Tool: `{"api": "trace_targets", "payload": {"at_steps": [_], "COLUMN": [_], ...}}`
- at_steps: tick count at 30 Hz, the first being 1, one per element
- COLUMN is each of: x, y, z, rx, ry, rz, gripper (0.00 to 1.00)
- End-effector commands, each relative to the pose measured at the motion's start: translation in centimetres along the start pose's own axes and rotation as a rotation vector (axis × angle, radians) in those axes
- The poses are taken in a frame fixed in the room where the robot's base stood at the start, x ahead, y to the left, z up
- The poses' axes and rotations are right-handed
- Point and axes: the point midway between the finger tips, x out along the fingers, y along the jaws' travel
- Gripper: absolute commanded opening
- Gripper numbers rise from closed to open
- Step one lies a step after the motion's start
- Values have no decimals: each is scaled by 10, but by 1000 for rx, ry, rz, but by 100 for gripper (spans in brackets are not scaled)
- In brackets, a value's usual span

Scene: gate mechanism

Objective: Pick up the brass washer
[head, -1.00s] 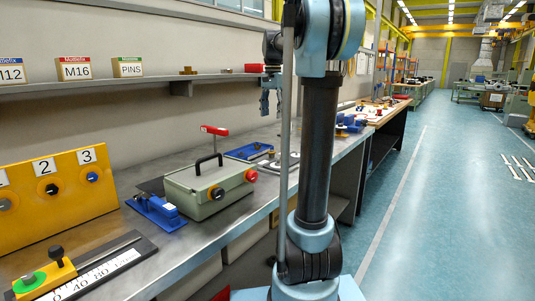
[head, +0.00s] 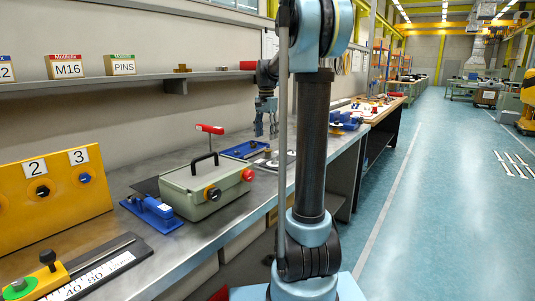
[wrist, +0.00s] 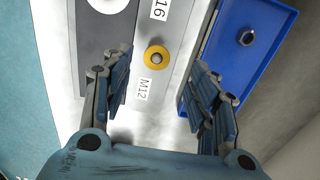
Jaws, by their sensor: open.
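A brass washer (wrist: 147,53) shows in the wrist view as a yellow ring around a grey round centre, which looks like a peg. It lies on a light strip between the labels M12 (wrist: 143,89) and one ending in 16 (wrist: 160,9). My gripper (wrist: 154,92) is open and empty, its fingers on either side of the strip with the washer beyond the gap. In the head view my gripper (head: 266,125) hangs above the bench near the blue tray (head: 236,150). The washer is too small to make out there.
The blue tray (wrist: 222,75) right of the strip holds a dark metal nut (wrist: 246,37). A shelf (head: 130,83) runs along the wall.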

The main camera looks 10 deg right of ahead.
Motion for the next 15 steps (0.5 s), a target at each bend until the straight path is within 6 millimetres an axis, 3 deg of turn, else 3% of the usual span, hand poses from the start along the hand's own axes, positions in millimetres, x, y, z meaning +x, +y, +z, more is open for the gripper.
{"api": "trace_targets", "payload": {"at_steps": [7, 15], "x": [14, 49], "y": [1, 2], "z": [0, 1], "rx": [0, 0], "ry": [0, 0], "rz": [0, 0], "gripper": [54, 54]}}
